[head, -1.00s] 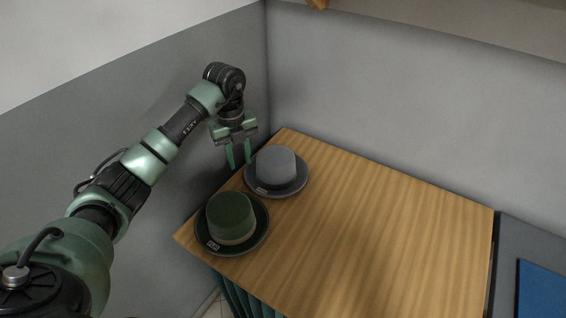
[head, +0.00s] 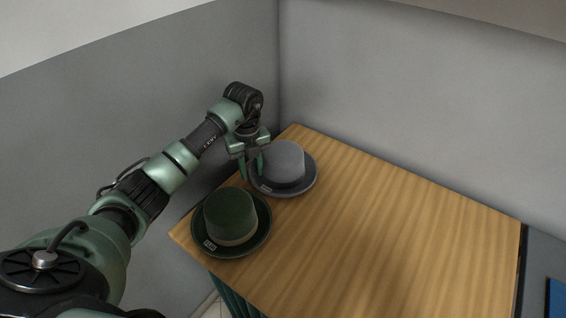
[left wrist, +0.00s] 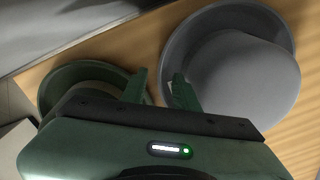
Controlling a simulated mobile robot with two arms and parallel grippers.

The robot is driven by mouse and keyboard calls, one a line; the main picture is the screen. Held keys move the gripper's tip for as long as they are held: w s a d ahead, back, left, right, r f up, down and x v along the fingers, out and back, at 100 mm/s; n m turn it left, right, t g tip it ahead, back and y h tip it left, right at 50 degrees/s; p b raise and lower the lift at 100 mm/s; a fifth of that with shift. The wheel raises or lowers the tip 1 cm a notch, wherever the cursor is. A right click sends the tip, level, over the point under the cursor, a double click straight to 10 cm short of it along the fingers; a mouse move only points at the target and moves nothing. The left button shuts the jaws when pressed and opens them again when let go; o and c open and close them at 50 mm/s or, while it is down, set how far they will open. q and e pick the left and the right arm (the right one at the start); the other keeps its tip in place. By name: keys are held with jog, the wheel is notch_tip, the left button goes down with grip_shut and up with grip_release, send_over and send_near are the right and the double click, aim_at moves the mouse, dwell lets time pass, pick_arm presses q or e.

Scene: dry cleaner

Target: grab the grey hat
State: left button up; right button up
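The grey hat (head: 283,160) sits crown up on the wooden table near its far left corner, with a darker band and a flat brim. In the left wrist view the grey hat (left wrist: 246,75) fills the upper right. My left gripper (head: 252,176) points down at the left edge of its brim. Its fingers (left wrist: 158,88) are apart, with nothing seen gripped. The right finger overlaps the hat in the wrist view; whether it touches is unclear. My right gripper is not in view.
A green hat (head: 230,213) with a tag lies nearer on the wooden table (head: 390,225), close to my left gripper. Grey walls (head: 420,110) stand behind and to the left. The table's middle and right are clear. A blue item (head: 556,298) shows at the lower right.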

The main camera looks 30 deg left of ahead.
aim_at(252, 181)
pick_arm(q)
jog(key=shift+f, duration=1.55)
grip_shut()
